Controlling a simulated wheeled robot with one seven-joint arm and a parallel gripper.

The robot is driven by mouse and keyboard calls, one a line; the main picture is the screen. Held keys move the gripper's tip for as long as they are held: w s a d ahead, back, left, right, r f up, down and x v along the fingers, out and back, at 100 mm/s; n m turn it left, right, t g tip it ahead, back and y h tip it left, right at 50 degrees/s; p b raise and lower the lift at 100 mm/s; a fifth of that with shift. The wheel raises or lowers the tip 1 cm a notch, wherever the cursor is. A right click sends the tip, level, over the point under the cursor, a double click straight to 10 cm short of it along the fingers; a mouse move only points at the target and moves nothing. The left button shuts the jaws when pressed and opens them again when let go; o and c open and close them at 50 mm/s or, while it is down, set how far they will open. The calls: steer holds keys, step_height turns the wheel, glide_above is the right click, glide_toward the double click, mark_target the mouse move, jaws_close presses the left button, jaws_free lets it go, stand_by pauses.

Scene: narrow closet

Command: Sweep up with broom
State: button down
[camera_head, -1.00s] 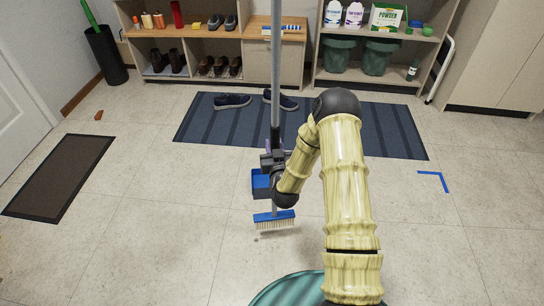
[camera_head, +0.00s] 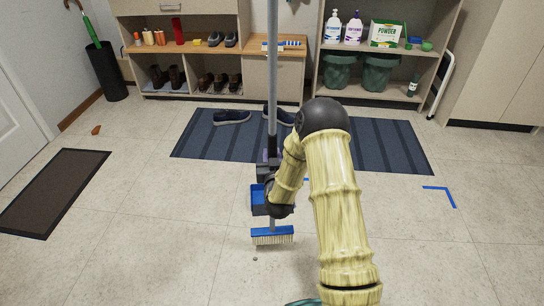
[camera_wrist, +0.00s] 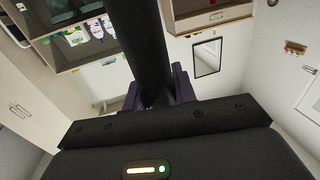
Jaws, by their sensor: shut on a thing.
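The broom has a long grey handle (camera_head: 271,85) and a blue head with pale bristles (camera_head: 272,236). It stands nearly upright, with the bristles at or close to the floor; contact is unclear. My gripper (camera_head: 268,160) is shut on the dark lower part of the handle. In the wrist view, my gripper's purple fingers (camera_wrist: 158,95) close around the dark handle (camera_wrist: 145,40). A small bit of debris (camera_head: 254,259) lies on the floor just in front of the bristles.
A striped blue mat (camera_head: 385,145) with dark shoes (camera_head: 232,117) lies behind. Shelves (camera_head: 275,75) line the back wall. A brown mat (camera_head: 50,190) lies left, near a brown scrap (camera_head: 96,130). Blue corner tape (camera_head: 441,194) marks the right floor. The front floor is mostly clear.

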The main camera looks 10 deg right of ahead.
step_height(320, 180, down, 6)
steer(key=b, duration=0.4)
steer(key=shift+f+b, duration=0.15)
steer(key=shift+b, duration=0.2)
steer(key=shift+f, duration=0.15)
steer(key=w+d+b, duration=0.2)
steer(key=w+b, duration=0.1)
steer(key=w, duration=1.2)
steer(key=shift+w, duration=0.2)
stand_by(0.7)
steer(key=shift+w, duration=0.1)
